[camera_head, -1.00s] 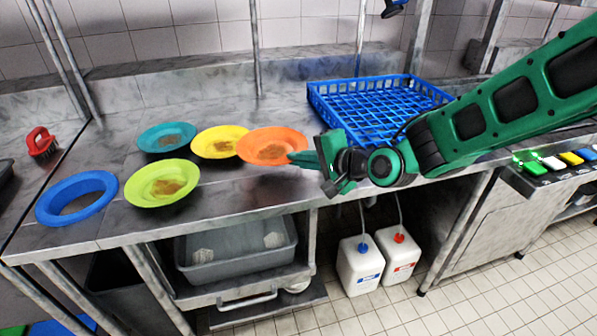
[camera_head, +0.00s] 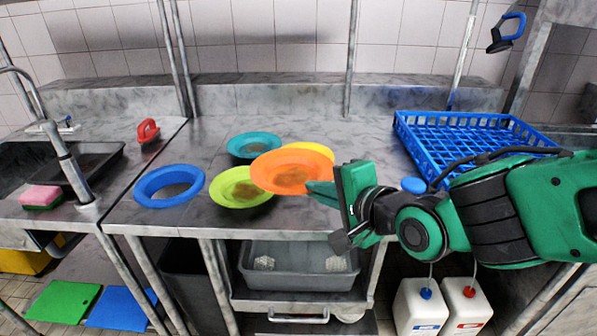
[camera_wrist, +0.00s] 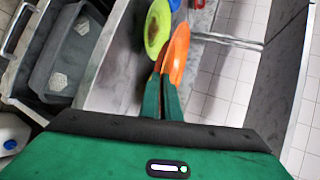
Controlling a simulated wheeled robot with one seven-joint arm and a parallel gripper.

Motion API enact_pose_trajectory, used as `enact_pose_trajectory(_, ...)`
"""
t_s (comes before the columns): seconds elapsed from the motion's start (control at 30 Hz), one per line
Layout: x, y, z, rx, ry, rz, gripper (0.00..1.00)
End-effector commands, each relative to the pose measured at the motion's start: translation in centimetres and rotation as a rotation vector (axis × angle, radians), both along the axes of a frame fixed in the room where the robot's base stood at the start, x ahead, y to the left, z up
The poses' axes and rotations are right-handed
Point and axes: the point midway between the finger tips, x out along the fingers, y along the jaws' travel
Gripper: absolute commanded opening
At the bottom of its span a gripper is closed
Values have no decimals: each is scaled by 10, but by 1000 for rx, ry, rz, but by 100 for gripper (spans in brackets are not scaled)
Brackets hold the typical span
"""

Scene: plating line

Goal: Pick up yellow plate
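The yellow plate (camera_head: 322,152) lies on the steel counter, mostly hidden behind the orange plate (camera_head: 290,178); I cannot make it out in the wrist view. My gripper (camera_head: 322,190) is shut on the orange plate's right edge and holds it tilted, apparently above the counter. In the wrist view the two green fingers (camera_wrist: 162,90) close on the near end of the orange plate (camera_wrist: 178,55). A lime plate (camera_head: 240,190) with a brown smear lies to the left, partly overlapped in view by the orange plate. A teal plate (camera_head: 253,146) lies behind.
A blue rack (camera_head: 470,135) stands at the back right. A blue round object (camera_head: 413,185) sits near it. The counter's back strip is clear.

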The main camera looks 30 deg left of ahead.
Motion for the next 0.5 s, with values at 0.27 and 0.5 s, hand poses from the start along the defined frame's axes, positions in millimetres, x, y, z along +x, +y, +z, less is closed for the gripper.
enact_pose_trajectory(0.27,14,-8,-16,0,1,0,0)
enact_pose_trajectory(0.5,57,-28,-44,1,1,1,0)
